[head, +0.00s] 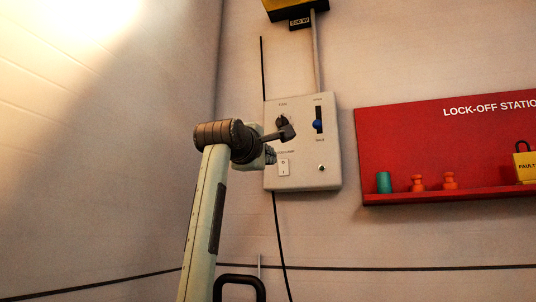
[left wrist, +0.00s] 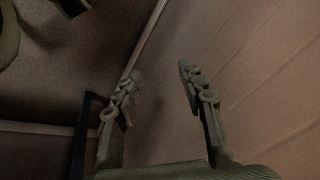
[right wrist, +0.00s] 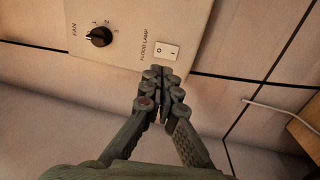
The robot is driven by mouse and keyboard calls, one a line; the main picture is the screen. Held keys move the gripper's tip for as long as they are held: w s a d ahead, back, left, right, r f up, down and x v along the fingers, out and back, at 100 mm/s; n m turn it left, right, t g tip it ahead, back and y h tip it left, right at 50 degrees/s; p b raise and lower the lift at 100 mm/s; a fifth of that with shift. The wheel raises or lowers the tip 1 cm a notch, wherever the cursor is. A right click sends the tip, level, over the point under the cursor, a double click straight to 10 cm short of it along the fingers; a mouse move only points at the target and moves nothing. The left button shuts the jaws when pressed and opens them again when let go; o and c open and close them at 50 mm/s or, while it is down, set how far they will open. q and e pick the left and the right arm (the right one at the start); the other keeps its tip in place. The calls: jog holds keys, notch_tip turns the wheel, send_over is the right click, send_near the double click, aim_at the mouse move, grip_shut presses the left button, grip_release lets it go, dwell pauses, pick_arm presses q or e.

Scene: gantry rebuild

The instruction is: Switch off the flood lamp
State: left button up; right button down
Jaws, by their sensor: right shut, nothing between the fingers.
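The flood lamp switch (right wrist: 166,51) is a white rocker marked O and I, beside the words FLOOD LAMP. It also shows low on the panel in the head view (head: 283,168). I cannot tell which side is pressed in. My right gripper (right wrist: 160,76) is shut and empty, its fingertips just short of the rocker in the picture; contact cannot be told. In the head view, my right arm reaches up in front of the panel's left side. My left gripper (left wrist: 158,82) is open and empty, away from the panel. A yellow housing (head: 292,6) labelled 500 W is cut off at the top.
The grey panel (head: 300,183) also carries a black fan knob (right wrist: 99,37), a blue-tipped lever (head: 317,124) and a small toggle (head: 322,168). A red lock-off board (head: 430,140) with several small items hangs to the right. Bright light falls on the upper left wall.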

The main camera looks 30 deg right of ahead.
aim_at(284, 163)
jog(key=p+x, duration=0.2)
jog(key=x, duration=0.7)
jog(key=shift+w+d+r, duration=0.1)
jog(key=shift+w+d, duration=0.1)
jog(key=shift+w, duration=0.05)
jog(key=shift+w+d, duration=0.25)
jog(key=shift+w, duration=0.05)
pick_arm(q)
notch_tip(284, 163, down, 6)
jog(key=shift+w+d+r, duration=0.15)
jog(key=shift+r, duration=0.1)
